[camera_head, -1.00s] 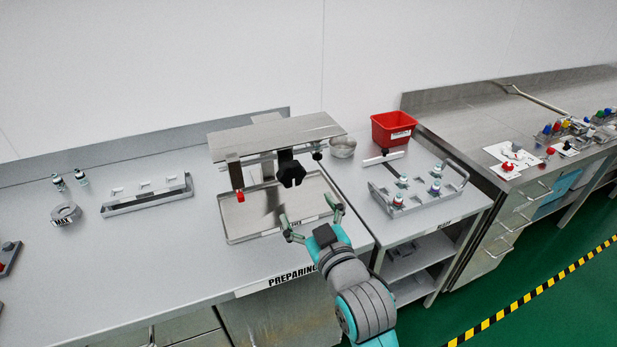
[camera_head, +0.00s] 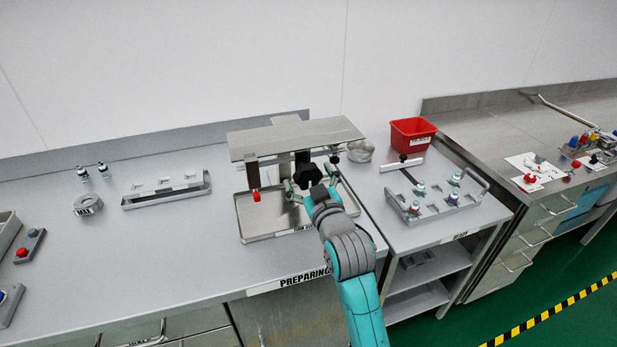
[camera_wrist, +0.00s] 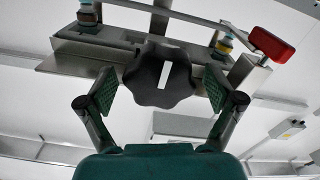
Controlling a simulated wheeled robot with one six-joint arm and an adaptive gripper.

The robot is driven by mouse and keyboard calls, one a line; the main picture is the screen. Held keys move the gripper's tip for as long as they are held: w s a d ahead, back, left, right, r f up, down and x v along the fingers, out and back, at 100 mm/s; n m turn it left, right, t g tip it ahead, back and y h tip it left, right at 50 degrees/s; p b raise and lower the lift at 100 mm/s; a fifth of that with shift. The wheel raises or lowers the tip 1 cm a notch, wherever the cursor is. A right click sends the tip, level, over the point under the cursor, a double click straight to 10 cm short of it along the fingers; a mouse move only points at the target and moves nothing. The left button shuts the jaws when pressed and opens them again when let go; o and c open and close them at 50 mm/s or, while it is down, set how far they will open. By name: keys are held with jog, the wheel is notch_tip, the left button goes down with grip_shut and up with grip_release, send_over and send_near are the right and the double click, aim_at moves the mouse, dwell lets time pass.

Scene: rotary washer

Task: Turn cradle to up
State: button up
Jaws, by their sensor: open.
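The cradle is a flat metal plate assembly (camera_head: 290,137) on a stand over a tray on the bench. A black lobed knob (camera_head: 307,176) sits at its front; in the wrist view the knob (camera_wrist: 160,76) has a white bar mark standing nearly upright. My gripper (camera_head: 309,190) is at the knob in the head view. In the wrist view my gripper (camera_wrist: 160,95) is open, with one green-padded finger on each side of the knob and a gap showing at both. Two vials (camera_wrist: 88,14) (camera_wrist: 222,46) show at the cradle in the wrist view.
A red clamp handle (camera_head: 256,196) hangs at the cradle's left; it shows at upper right in the wrist view (camera_wrist: 271,44). A metal tray (camera_head: 262,226) lies beneath. A vial rack (camera_head: 436,204) and a red bin (camera_head: 412,134) stand to the right.

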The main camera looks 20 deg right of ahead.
jog(key=shift+w, duration=0.15)
jog(key=c, duration=1.7)
